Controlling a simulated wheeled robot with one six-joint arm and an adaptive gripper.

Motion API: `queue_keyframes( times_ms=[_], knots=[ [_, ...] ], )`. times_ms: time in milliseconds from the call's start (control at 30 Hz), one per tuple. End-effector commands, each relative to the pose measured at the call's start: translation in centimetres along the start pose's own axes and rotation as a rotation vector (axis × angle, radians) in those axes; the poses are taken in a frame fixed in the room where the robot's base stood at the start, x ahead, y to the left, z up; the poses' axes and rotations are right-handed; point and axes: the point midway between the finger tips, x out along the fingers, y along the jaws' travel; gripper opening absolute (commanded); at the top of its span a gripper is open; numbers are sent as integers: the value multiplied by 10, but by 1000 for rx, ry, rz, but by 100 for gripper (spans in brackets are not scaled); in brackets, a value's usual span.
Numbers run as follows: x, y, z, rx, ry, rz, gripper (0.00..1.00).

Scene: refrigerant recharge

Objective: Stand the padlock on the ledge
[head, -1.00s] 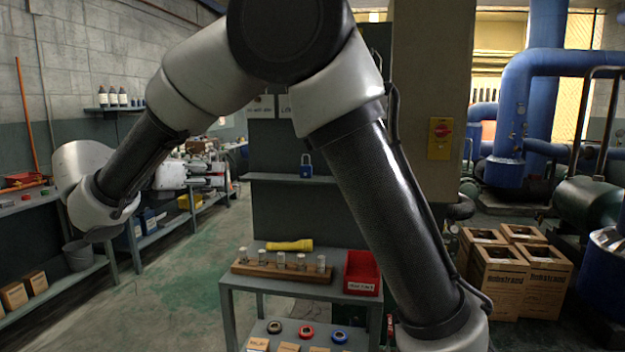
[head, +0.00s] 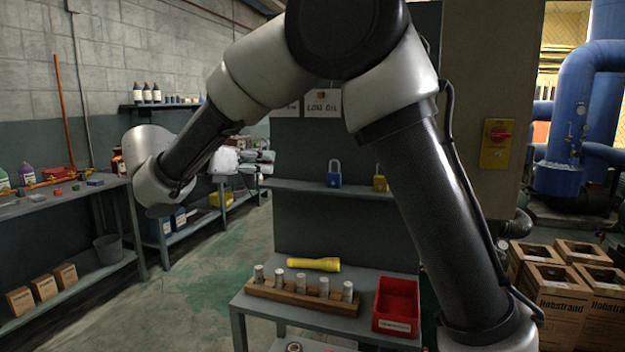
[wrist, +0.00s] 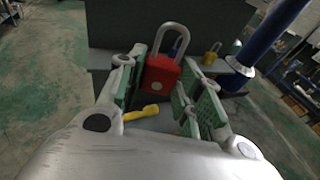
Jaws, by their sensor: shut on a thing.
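A red padlock (wrist: 160,76) with a grey shackle upward shows in the wrist view. My gripper (wrist: 163,68) is shut on it, with a green-padded finger on each side of its body. The grey ledge (head: 290,186) is fixed to the dark panel in the head view. A blue padlock (head: 333,178) and a yellow padlock (head: 379,183) stand on it, shackles up. Both also show beyond the red one in the wrist view. My arm hides the ledge's right part in the head view. The red padlock cannot be made out there.
Below the ledge, a grey cart holds a yellow flashlight (head: 314,265), a wooden rack (head: 296,297) of vials and a red bin (head: 397,306). Cardboard boxes (head: 565,295) stand at right. A workbench (head: 60,205) is at left. The ledge left of the blue padlock is bare.

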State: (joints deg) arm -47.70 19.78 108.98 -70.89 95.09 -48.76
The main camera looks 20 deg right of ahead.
Motion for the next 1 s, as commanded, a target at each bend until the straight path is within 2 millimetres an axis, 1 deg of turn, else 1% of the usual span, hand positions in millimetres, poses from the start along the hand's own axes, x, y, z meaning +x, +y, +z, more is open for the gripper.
queue_keyframes(
  times_ms=[33,300,500,600,633,700,867,1000],
  knots=[
    [15,4,3,1,0,-7,16],
    [88,35,18,2,0,-5,16],
    [134,55,27,2,0,-4,16],
    [152,63,31,1,0,-3,16],
    [156,64,32,1,0,-3,16],
    [155,64,20,-3,0,-1,16],
    [157,64,8,-2,0,-1,16],
    [162,64,-15,-4,0,0,16]
  ],
)
